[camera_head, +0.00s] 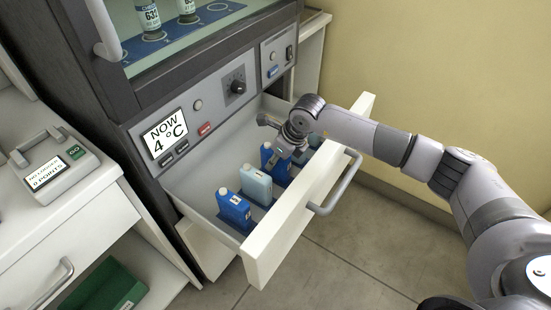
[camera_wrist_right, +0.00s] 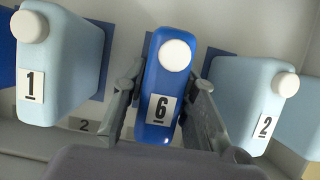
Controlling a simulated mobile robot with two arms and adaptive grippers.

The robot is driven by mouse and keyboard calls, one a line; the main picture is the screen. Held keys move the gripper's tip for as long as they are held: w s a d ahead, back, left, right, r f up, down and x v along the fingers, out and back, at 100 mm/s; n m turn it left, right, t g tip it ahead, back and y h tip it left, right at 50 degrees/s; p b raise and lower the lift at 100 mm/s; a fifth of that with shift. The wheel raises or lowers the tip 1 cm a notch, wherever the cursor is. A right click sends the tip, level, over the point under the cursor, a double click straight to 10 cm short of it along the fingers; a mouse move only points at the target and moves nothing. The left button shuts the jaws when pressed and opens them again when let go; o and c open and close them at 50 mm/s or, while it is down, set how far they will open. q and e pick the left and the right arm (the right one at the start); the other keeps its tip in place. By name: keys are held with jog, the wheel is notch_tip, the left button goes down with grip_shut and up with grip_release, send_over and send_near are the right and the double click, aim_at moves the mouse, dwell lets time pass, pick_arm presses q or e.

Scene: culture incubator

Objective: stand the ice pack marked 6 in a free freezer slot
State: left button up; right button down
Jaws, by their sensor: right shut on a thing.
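The dark blue ice pack marked 6 (camera_wrist_right: 158,78) is upright between the two fingers of my right gripper (camera_wrist_right: 162,112), its white cap toward the camera. In the head view my right gripper (camera_head: 287,151) reaches down into the open freezer drawer (camera_head: 275,235), shut on this blue pack (camera_head: 267,157). Light blue packs marked 1 (camera_wrist_right: 60,65) and 2 (camera_wrist_right: 248,95) stand on either side, apart from it. Whether its base touches the drawer floor is hidden. My left gripper is not in view.
Another dark blue pack (camera_head: 233,208) and a light blue pack (camera_head: 256,184) stand nearer the drawer's left end. A slot label 2 (camera_wrist_right: 84,126) shows between packs 1 and 6. The drawer handle (camera_head: 337,187) sticks out in front. A counter stands at left.

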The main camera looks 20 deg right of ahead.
jog(key=c, duration=1.3)
grip_release()
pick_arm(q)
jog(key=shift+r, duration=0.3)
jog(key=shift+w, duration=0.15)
pick_arm(e)
jog(key=shift+r, duration=0.25)
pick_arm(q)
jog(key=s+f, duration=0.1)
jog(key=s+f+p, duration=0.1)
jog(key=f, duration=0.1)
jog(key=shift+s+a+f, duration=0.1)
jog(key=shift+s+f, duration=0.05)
pick_arm(e)
jog(key=v, duration=1.1)
jog(key=shift+s+r, duration=0.15)
jog(key=shift+r, duration=0.2)
jog(key=shift+d, duration=0.15)
